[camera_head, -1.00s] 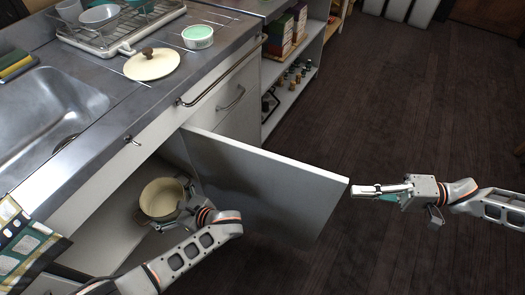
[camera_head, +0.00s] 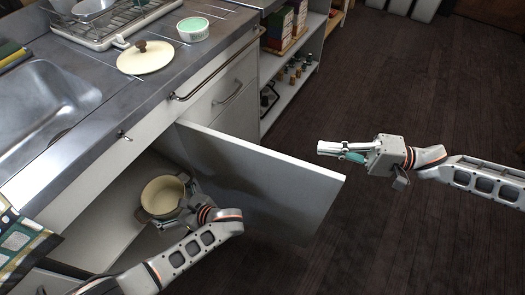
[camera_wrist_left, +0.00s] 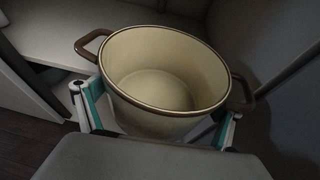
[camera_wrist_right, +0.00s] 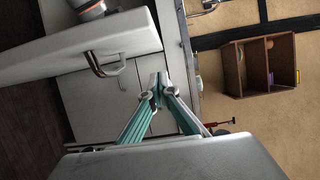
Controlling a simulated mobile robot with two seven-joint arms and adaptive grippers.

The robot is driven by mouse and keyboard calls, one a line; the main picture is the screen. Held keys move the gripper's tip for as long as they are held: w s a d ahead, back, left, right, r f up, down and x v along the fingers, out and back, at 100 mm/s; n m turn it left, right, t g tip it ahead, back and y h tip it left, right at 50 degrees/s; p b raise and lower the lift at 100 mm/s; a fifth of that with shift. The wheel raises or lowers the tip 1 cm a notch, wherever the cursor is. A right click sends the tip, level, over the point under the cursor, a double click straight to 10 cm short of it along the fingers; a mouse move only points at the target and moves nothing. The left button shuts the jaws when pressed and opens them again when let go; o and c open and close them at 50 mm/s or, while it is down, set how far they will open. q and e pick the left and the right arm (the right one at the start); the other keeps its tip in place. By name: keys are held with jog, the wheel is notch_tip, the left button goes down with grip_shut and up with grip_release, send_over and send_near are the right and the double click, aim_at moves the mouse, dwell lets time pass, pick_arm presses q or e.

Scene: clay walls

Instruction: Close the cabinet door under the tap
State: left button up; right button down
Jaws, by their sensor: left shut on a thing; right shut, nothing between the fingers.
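The cabinet door (camera_head: 265,180) stands wide open beside the sink, a white panel jutting out over the floor. A cream pot (camera_head: 162,195) with brown handles is inside the open cabinet. My left gripper (camera_head: 176,208) is shut on the pot; the left wrist view shows its fingers at both sides of the pot (camera_wrist_left: 165,75). My right gripper (camera_head: 320,148) is shut and empty, at the upper outer end of the door in the head view. It also shows in the right wrist view (camera_wrist_right: 158,82); whether it touches the door is unclear. The tap is not in view.
An open shelf (camera_head: 285,75) stands past the drawers. The dark floor (camera_head: 400,85) at right is clear.

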jog(key=shift+s+a, duration=0.65)
jog(key=shift+s, duration=0.2)
jog(key=shift+s+a, duration=0.65)
jog(key=shift+s, duration=0.2)
